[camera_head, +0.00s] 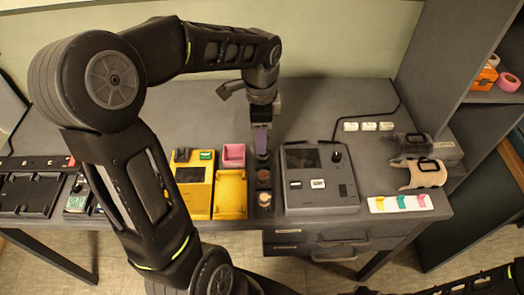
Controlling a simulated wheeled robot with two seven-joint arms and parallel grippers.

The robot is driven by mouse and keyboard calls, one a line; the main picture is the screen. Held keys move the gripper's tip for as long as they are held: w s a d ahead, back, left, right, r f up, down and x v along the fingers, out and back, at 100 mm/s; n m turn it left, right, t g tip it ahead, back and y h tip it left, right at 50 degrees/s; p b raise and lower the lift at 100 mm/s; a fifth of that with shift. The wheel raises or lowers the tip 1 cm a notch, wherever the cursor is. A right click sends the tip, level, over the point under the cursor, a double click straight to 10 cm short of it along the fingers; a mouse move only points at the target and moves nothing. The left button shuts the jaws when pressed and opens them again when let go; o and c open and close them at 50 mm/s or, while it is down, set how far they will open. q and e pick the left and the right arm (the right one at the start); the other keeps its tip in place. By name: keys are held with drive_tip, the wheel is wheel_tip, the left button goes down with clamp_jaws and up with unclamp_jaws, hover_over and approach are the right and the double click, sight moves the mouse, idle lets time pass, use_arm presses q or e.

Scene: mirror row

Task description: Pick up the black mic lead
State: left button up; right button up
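A thin black cord (393,84) runs along the back right of the desk and bends down beside the white blocks; it may be the mic lead, but I cannot tell for sure. My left gripper (262,155) points down over the middle of the desk, behind a narrow dark holder with round pieces (264,180). The cord is to the gripper's right, apart from it. A purple patch shows at the fingers; I cannot tell whether it is a held object or part of the gripper. My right gripper is out of view; only part of that arm shows at the lower right.
A grey device (318,192) stands right of the gripper. A yellow device (194,185), yellow tray (230,195) and pink box (233,154) stand left. White blocks (369,126), a strip with coloured tabs (401,203) and a shelf (450,60) are at right.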

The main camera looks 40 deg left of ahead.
sight(263, 160)
use_arm(q)
drive_tip(key=shift+s+d+r, duration=0.15)
drive_tip(key=shift+s+r, duration=0.05)
drive_tip(key=shift+w+f, duration=0.1)
drive_tip(key=shift+f, duration=1.3)
wheel_tip(263, 160, down, 5)
drive_tip(key=shift+w+d+f+p, duration=0.1)
drive_tip(key=shift+d+p, duration=0.05)
drive_tip(key=shift+p, duration=0.35)
drive_tip(key=shift+c, duration=0.5)
clamp_jaws()
